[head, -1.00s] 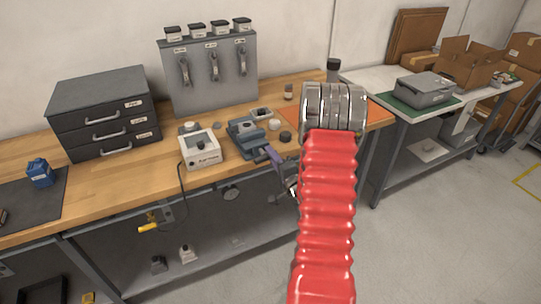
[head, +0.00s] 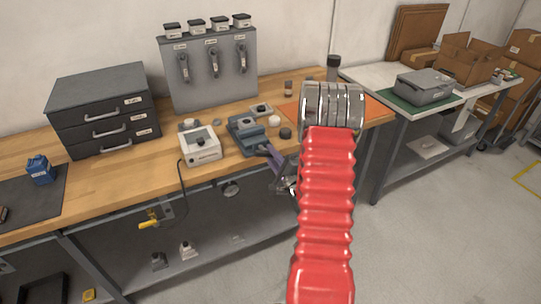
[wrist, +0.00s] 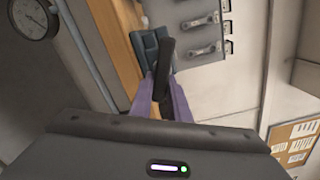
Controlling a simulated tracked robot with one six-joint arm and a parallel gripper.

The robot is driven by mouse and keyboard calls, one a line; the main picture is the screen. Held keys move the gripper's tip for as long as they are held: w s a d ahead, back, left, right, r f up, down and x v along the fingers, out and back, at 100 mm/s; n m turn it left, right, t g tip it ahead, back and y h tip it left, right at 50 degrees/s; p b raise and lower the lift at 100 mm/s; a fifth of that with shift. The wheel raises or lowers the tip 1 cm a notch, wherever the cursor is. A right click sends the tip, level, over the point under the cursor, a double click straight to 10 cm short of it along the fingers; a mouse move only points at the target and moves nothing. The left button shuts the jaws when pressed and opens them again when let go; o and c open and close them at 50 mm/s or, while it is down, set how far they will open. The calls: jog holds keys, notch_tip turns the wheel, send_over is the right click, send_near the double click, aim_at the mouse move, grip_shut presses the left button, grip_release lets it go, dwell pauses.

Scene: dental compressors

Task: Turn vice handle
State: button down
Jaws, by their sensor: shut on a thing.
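The blue-grey vice (head: 246,135) sits at the front edge of the wooden bench. It also shows in the wrist view (wrist: 146,50), beyond my fingers. Its dark handle (wrist: 163,66) is a bar standing slanted between my purple fingers. My gripper (head: 267,154) is at the front of the vice and is shut on the handle (wrist: 160,90). In the head view my red sleeved arm hides part of the gripper and the bench edge, and the handle is too small to make out.
A white meter box (head: 200,146) stands close left of the vice, with small round parts behind it. A pressure gauge (wrist: 32,17) hangs under the bench edge. A grey panel with levers (head: 210,70) stands behind.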

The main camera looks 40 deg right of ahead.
jog(key=shift+s+f, duration=0.15)
jog(key=shift+f, duration=0.15)
jog(key=c, duration=2)
grip_release()
jog(key=o, duration=0.3)
jog(key=shift+r, duration=0.15)
jog(key=v, duration=1.3)
jog(key=shift+s+a, duration=0.15)
jog(key=shift+s, duration=0.1)
